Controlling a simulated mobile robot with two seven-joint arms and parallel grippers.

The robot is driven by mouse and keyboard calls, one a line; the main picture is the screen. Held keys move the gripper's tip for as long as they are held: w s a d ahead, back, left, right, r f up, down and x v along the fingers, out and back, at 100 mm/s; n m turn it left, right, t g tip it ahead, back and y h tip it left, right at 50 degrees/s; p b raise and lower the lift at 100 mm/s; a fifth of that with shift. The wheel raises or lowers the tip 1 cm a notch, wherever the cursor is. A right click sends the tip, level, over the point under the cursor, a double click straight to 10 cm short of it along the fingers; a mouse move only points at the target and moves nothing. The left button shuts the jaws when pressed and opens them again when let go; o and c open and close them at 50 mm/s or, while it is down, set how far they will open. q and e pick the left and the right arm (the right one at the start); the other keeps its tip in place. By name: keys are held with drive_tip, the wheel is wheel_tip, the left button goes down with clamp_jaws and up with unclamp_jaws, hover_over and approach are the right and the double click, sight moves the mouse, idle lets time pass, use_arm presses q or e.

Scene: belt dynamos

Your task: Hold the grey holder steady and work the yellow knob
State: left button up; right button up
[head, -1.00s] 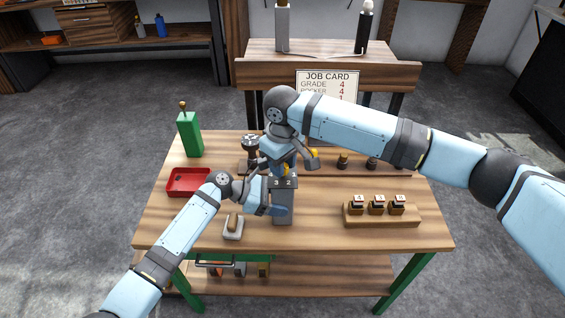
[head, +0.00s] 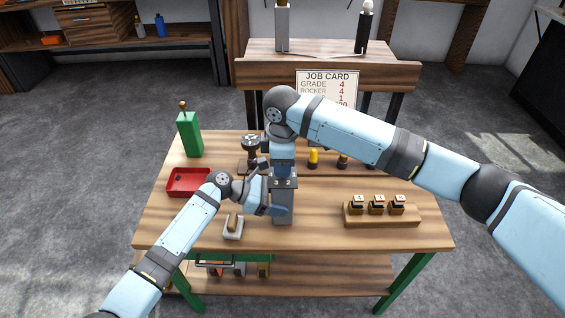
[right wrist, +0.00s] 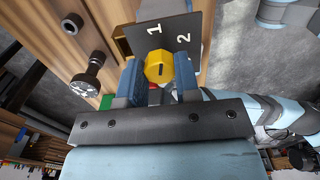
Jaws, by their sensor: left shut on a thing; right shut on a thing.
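The grey holder (head: 283,212) stands upright on the workbench. My left gripper (head: 272,197) is shut on it from the left, with its fingertips partly hidden against it. The yellow knob (right wrist: 159,68) sits on the holder's dark numbered top plate (right wrist: 185,30), where the figures 1 and 2 show in the right wrist view. My right gripper (right wrist: 158,80) is shut on the knob, one blue finger on each side. A dark mark shows on the knob's face. In the head view my right gripper (head: 284,174) comes down from above and hides the knob.
A red tray (head: 188,193) and green box (head: 189,135) are at left. A white cradle (head: 233,232) lies near the holder. A wooden block (head: 382,217) with several small pieces is at right. A job card (head: 328,84) stands behind, partly covered by my right arm.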

use_arm(q)
drive_tip(key=shift+f, duration=0.1)
use_arm(e)
drive_tip(key=shift+n, duration=1.5)
drive_tip(key=o, duration=0.9)
drive_tip(key=shift+r, duration=0.15)
wheel_tip(320, 180, up, 12)
drive_tip(key=shift+f, duration=0.1)
